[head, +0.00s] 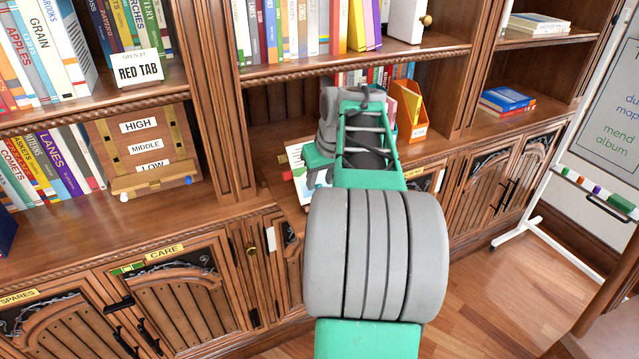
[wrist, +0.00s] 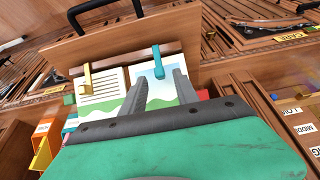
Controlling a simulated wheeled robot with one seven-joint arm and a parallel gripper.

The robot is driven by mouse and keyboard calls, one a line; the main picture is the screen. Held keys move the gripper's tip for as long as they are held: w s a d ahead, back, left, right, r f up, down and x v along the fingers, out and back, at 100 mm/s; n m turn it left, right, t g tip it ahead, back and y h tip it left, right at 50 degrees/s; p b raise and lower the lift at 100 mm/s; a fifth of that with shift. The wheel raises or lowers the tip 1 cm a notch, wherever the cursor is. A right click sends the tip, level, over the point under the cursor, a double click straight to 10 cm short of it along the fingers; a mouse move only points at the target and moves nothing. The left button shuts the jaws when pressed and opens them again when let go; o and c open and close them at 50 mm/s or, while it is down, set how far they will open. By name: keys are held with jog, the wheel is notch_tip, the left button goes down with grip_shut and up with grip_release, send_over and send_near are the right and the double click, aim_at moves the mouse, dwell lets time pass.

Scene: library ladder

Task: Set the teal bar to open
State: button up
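The teal bar (wrist: 158,62), which looks blue-teal, is a short upright bar at the top of a picture card (wrist: 158,80) on a wooden panel in the wrist view. A matching yellow bar (wrist: 87,76) stands to its left over a card with lines of print. My gripper (wrist: 160,75) points at the panel. Its two grey fingers are apart, one on each side below the teal bar, with the card showing between them. I cannot tell whether they touch it.
An orange file holder (head: 412,110) with books stands right of my arm. A board with HIGH, MIDDLE and LOW labels (head: 145,150) is on the left shelf. Cabinet doors (head: 185,300) run below. A whiteboard stand (head: 560,190) is at the right, with open floor (head: 490,290) before it.

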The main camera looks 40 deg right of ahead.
jog(key=shift+w+f, duration=0.35)
jog(key=shift+f, duration=0.3)
jog(key=shift+c, duration=0.4)
grip_shut()
